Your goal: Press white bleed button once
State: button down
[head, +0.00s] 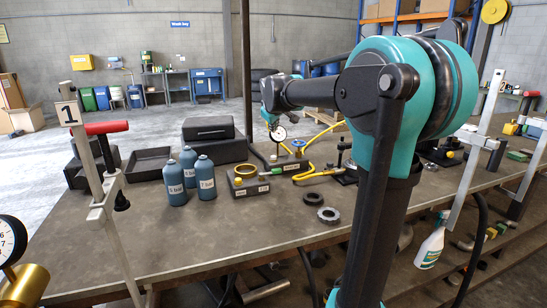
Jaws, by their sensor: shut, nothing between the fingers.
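My arm reaches across the bench, with its teal wrist over the fixtures at the middle back. My gripper (272,120) is small and dark there, pointing down, shut and with nothing visible in it. It appears just above or behind a round white-faced gauge (278,133); I cannot tell whether they touch. The gauge stands above a dark block (285,162) with a pale label. In front is another dark block (240,190) with a brass ring and white labels. I cannot make out the white bleed button at this size.
Blue bottles (174,183) stand left of the blocks. Yellow hose (318,174) runs to the right. Two dark rings (328,214) lie in front. A black tray (147,163) sits behind. The bench front (180,245) is clear. A red-handled clamp (105,128) rises at left.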

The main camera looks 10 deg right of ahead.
aim_at(273, 157)
jog(key=shift+f, duration=4.25)
jog(key=shift+f, duration=0.2)
jog(key=shift+f, duration=0.2)
jog(key=shift+f, duration=0.55)
jog(key=shift+r, duration=0.95)
jog(key=shift+r, duration=0.1)
jog(key=shift+r, duration=2.45)
jog(key=shift+s, duration=0.15)
